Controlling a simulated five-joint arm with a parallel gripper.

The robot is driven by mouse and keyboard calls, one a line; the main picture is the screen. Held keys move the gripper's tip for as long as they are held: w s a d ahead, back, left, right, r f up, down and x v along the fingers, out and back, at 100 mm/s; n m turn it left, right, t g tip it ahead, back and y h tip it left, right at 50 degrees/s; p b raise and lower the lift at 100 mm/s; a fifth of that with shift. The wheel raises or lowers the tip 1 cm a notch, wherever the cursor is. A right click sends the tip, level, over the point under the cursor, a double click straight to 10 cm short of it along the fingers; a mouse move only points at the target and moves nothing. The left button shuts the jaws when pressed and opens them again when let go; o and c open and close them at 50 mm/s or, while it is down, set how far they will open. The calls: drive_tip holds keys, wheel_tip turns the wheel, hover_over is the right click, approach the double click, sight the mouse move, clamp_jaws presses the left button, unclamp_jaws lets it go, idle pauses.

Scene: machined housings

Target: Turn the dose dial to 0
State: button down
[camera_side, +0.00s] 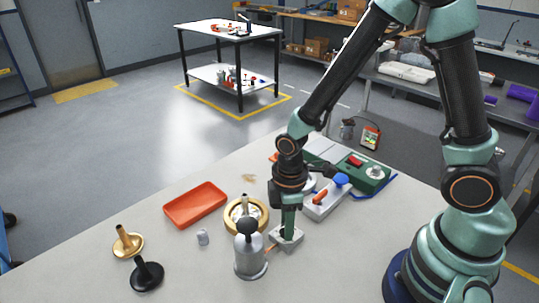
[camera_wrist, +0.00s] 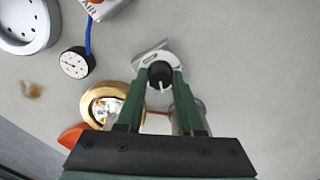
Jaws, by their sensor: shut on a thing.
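The dose dial is a black round knob (camera_wrist: 160,74) on a small pale grey housing (camera_wrist: 143,56). A short white mark shows on the knob's side nearest my gripper in the wrist view. The printing on the housing is too small to read. The green fingers of my gripper (camera_wrist: 161,82) are on both sides of the knob and shut on it. In the side view my gripper (camera_side: 288,234) points straight down onto the grey housing (camera_side: 286,239) on the bench, and its fingers hide the knob there.
A grey metal can with a black top (camera_side: 250,259) stands close at left. A brass ring-shaped thing (camera_side: 233,222) is behind it, and an orange tray (camera_side: 195,205) lies farther left. A grey block with an orange handle (camera_side: 326,203) and a green box (camera_side: 367,175) are behind.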

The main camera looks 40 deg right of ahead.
drive_tip(key=m, duration=0.4)
drive_tip(key=shift+m, duration=1.9)
drive_tip(key=c, duration=0.5)
unclamp_jaws()
drive_tip(key=shift+c, duration=0.2)
drive_tip(key=shift+r, duration=0.1)
wheel_tip(320, 180, up, 12)
